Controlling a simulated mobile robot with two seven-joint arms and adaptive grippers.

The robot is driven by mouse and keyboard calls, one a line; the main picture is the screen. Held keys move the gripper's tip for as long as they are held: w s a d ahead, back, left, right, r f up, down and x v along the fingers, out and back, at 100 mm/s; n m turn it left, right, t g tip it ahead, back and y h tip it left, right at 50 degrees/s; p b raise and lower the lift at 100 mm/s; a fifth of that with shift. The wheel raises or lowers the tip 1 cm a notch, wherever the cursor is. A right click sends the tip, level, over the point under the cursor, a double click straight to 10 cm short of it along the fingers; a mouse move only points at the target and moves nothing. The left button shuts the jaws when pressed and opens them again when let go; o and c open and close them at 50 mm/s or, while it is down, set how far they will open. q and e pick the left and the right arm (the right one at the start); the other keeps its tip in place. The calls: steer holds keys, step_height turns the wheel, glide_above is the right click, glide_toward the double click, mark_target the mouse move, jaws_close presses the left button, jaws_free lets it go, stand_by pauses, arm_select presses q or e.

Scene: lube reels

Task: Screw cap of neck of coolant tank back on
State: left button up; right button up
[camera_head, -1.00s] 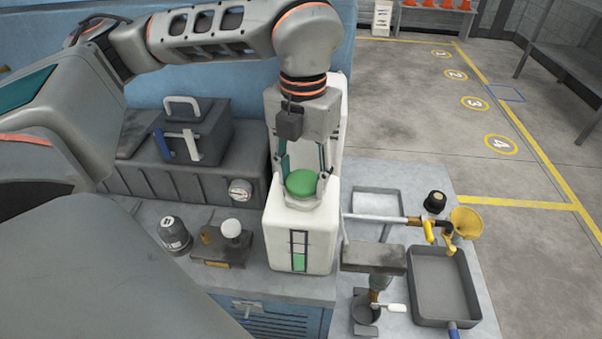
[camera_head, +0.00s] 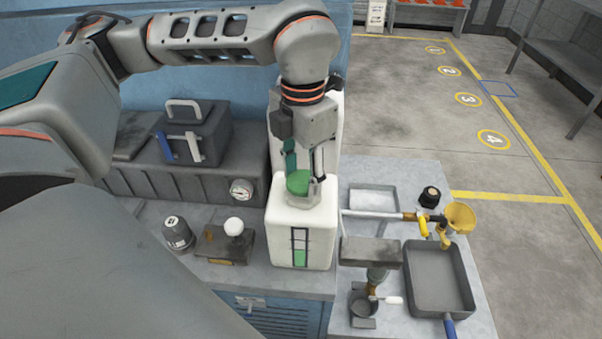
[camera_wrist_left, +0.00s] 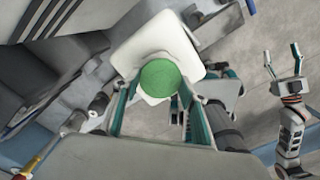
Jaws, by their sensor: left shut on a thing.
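The white coolant tank (camera_head: 318,222) stands upright on the bench in the middle of the head view, with a green level window in front. The round green cap (camera_head: 299,183) sits at its neck; the thread beneath is hidden. My left gripper (camera_head: 303,176) comes down from above and is shut on the cap, fingers on its sides. In the left wrist view the cap (camera_wrist_left: 160,77) lies between the two fingers, over the white tank (camera_wrist_left: 140,48). My right gripper (camera_wrist_left: 284,62) shows only in the wrist view, at the right, fingers apart and empty, away from the tank.
A dark grey box with a handle (camera_head: 195,135) stands left of the tank. A dark canister (camera_head: 177,234) and a white-knobbed block (camera_head: 228,244) are in front of it. At right are a grey pan (camera_head: 438,278), a yellow funnel (camera_head: 460,217) and a metal block (camera_head: 371,252).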

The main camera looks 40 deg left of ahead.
mark_target(302, 180)
arm_select(q)
steer(key=shift+m, duration=0.3)
steer(key=shift+m+p, duration=0.55)
steer(key=shift+m, duration=0.35)
arm_select(e)
steer(key=shift+w+r, duration=0.25)
steer(key=shift+r, duration=0.55)
arm_select(q)
steer(key=o, duration=1.6)
steer(key=shift+c, duration=0.2)
arm_select(e)
steer(key=shift+r, duration=0.1)
arm_select(q)
steer(key=shift+r+p, duration=2.2)
steer(key=shift+r, duration=0.85)
arm_select(e)
step_height(302, 180, up, 6)
steer(key=w+t, duration=0.1)
steer(key=shift+w+r, duration=0.25)
steer(key=shift+w, duration=0.1)
